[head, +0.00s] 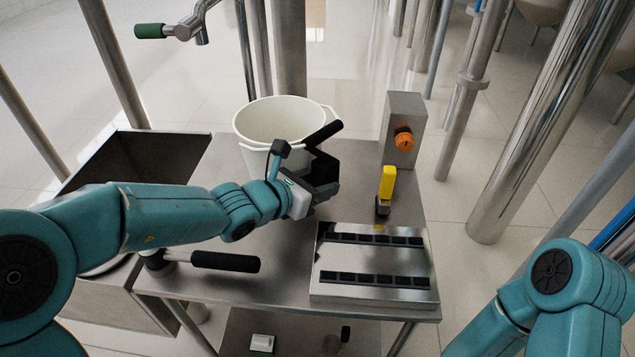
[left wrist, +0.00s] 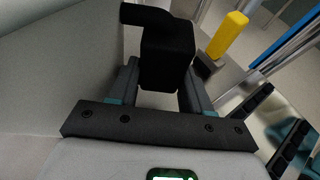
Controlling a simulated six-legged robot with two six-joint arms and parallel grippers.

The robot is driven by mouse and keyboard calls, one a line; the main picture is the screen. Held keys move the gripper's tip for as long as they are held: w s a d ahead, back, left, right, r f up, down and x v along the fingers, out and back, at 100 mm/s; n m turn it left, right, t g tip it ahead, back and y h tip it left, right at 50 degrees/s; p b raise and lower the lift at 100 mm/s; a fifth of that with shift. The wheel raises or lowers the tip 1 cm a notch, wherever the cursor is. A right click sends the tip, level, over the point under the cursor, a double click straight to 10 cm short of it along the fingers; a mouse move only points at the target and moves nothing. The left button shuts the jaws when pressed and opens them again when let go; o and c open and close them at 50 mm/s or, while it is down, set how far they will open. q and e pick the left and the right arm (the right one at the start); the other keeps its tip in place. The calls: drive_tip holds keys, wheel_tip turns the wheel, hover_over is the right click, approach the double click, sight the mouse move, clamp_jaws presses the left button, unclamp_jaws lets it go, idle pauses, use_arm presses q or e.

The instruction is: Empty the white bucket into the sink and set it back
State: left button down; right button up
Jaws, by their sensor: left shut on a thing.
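The white bucket (head: 257,158) stands upright on the steel table, right of the dark sink basin (head: 140,160). Its upper inner wall shows, but I cannot tell what lies at its bottom. My left gripper (head: 318,173) is at the bucket's front right side, shut on a black handle (head: 323,133). In the left wrist view the black handle (left wrist: 167,50) sits between the two fingers, with the pale bucket wall (left wrist: 55,60) close on the left. The handle's join to the bucket is hidden. My right arm shows at lower right, but its gripper is out of view.
A steel box with an orange knob (head: 404,139) and a yellow-handled piece (head: 387,183) stand at right. A tray with black slots (head: 374,258) lies at front right. A black-gripped lever (head: 225,261) is at the front left. A tap (head: 190,30) hangs above left.

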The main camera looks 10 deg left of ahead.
use_arm(q)
drive_tip(key=shift+f+b, duration=0.2)
drive_tip(key=shift+b, duration=0.15)
drive_tip(key=shift+c, duration=2.1)
unclamp_jaws()
drive_tip(key=shift+f, duration=0.1)
drive_tip(key=p+v, duration=0.2)
drive_tip(key=v, duration=0.7)
drive_tip(key=shift+s+a, duration=0.1)
drive_tip(key=shift+s, duration=0.05)
